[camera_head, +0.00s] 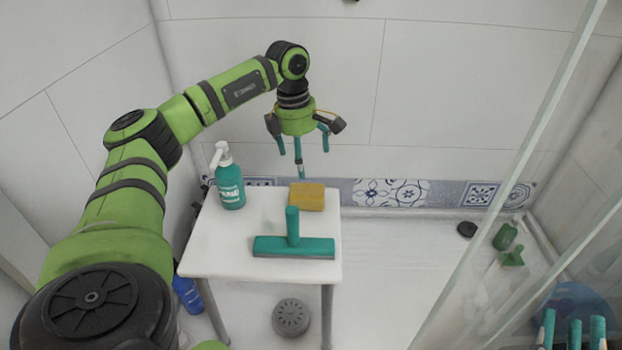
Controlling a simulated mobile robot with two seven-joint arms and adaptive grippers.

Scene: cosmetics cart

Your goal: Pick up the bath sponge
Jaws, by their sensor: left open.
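The bath sponge (307,197) is a yellow-ochre block lying flat at the back of the white cart top (210,255). My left gripper (302,160) hangs above and just behind the sponge, fingers pointing down. Its teal fingers are spread, with nothing between them. It appears apart from the sponge. My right gripper (573,325) is at the bottom right corner, far from the cart. Its teal fingers point up with gaps between them; its lower part is cut off by the picture edge.
A teal squeegee (300,247) lies in front of the sponge, its handle reaching close to it. A teal pump bottle (229,182) stands to the left. A tiled wall is close behind. A glass panel (510,170) stands at the right.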

